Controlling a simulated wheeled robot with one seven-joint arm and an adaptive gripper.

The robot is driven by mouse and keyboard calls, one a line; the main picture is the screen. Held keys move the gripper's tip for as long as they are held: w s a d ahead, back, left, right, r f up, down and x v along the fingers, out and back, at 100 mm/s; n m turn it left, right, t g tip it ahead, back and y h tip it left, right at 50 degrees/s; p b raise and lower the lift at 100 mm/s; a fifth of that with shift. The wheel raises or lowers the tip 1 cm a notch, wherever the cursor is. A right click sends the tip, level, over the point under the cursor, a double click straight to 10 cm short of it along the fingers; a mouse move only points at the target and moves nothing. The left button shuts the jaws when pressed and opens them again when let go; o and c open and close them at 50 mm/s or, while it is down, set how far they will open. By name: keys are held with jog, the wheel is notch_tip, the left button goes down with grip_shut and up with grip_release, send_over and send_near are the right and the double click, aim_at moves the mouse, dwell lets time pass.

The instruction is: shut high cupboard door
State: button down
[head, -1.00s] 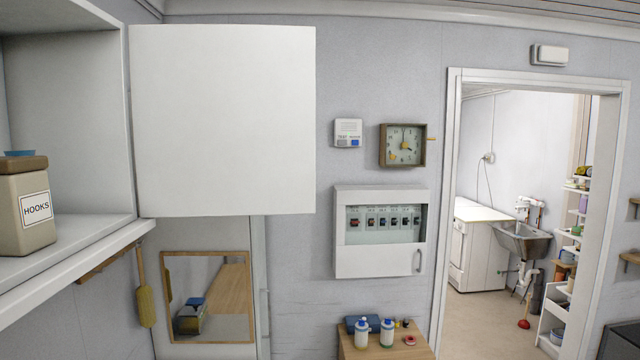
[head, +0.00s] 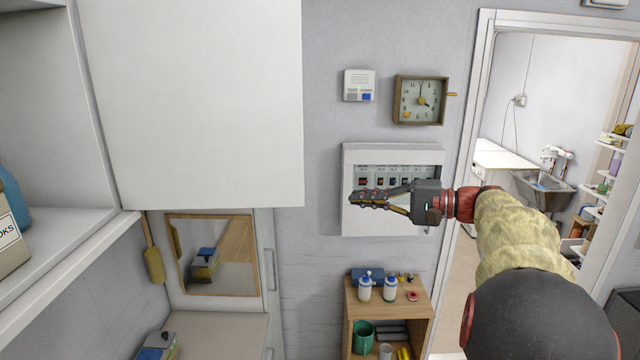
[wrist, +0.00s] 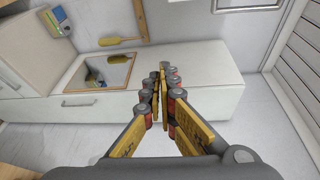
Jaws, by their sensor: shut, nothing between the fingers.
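The high cupboard door (head: 195,100) is a plain white panel that stands swung wide open at the upper left in the head view. It is hinged at the right edge of the open white cupboard (head: 48,120). My gripper (head: 352,200) is to the right of the door's free edge and near its lower edge level, apart from it in the picture. Its fingers are together and hold nothing. In the wrist view the closed fingers (wrist: 162,72) point at a white low cabinet; I cannot make out the high door there.
A box labelled hooks (head: 10,225) sits on the cupboard shelf. A fuse box (head: 350,160) and a clock (head: 420,100) are on the wall behind my gripper. A small wooden shelf unit (head: 425,310) with bottles stands below. A doorway opens at the right.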

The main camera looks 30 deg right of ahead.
jog(key=w+a+r+n+y+p, duration=0.1)
jog(key=w+a+r+p, duration=0.1)
jog(key=a, duration=0.8)
jog(key=shift+w+r+n+y+p, duration=0.3)
jog(key=shift+w+r, duration=0.3)
jog(key=shift+r, duration=0.1)
jog(key=shift+s, duration=0.1)
jog(key=shift+a, duration=0.1)
